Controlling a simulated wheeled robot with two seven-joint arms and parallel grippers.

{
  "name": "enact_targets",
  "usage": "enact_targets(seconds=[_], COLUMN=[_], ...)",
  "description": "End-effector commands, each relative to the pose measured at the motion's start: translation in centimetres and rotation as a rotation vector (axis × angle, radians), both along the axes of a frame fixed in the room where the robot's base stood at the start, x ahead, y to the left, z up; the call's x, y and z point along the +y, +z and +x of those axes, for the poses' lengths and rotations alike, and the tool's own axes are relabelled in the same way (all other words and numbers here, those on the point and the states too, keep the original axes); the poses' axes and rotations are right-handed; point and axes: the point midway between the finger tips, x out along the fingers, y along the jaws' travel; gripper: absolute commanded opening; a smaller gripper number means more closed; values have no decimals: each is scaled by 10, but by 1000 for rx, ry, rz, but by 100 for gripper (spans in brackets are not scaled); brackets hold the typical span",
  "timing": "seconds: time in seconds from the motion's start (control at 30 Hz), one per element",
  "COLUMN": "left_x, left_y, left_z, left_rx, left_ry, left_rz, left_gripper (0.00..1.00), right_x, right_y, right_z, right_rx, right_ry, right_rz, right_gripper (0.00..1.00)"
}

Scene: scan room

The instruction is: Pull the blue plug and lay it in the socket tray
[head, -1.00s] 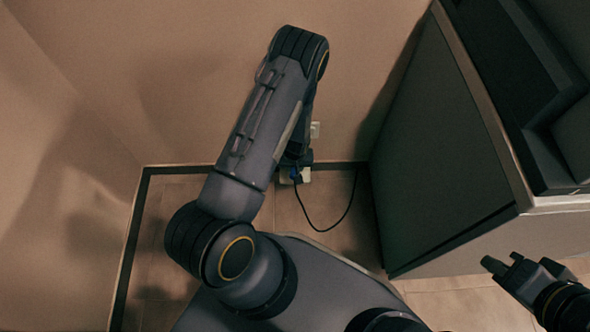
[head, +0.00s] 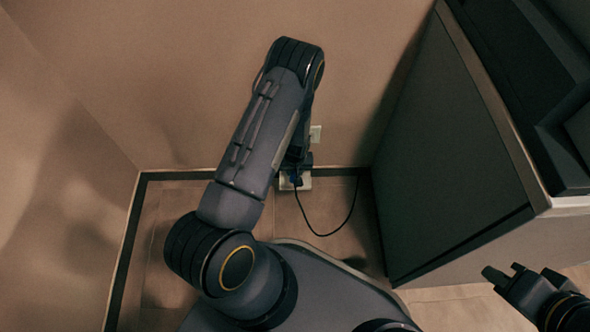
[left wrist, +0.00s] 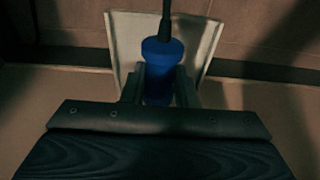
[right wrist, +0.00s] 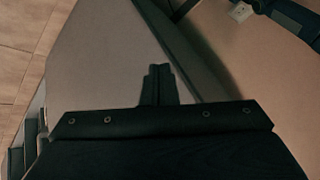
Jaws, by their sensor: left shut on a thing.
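The blue plug (left wrist: 163,70) is upright between the fingers of my left gripper (left wrist: 160,90), which is shut on it. In the head view the plug (head: 296,180) shows small beneath my left forearm, with a black cord looping from it. The pale socket tray (left wrist: 206,40) lies directly behind and below the plug by the wall foot; it also shows in the head view (head: 305,184). I cannot tell whether the plug touches the tray. My right gripper (head: 503,270) is empty at the lower right; its fingers (right wrist: 159,85) look closed together in the right wrist view.
A white wall socket (head: 315,134) is just above the tray, with nothing seen plugged in; it also shows in the right wrist view (right wrist: 240,12). A large grey cabinet (head: 450,150) stands to the right. Walls close off the left and back. Tiled floor (head: 325,210) is clear around the cord.

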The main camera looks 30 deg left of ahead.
Motion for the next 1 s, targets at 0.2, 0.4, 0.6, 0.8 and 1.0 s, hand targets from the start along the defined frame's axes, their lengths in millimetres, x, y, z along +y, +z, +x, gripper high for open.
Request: enact_targets(seconds=[0.2,0.4,0.6,0.8,1.0], left_x=[0,0,0,-1,-4], left_y=[0,0,0,16,51], left_z=[0,0,0,-1,-5], left_rx=[0,0,0,-1,-1], left_ry=[0,0,0,0,-1], left_rz=[0,0,0,0,0], left_gripper=[4,52,52,52,52], right_x=[0,0,0,0,0], right_y=[0,0,0,9,27], right_z=[0,0,0,0,0], right_rx=[0,0,0,0,0], right_ry=[0,0,0,0,0], right_rz=[0,0,0,0,0], right_gripper=[0,0,0,0,0])
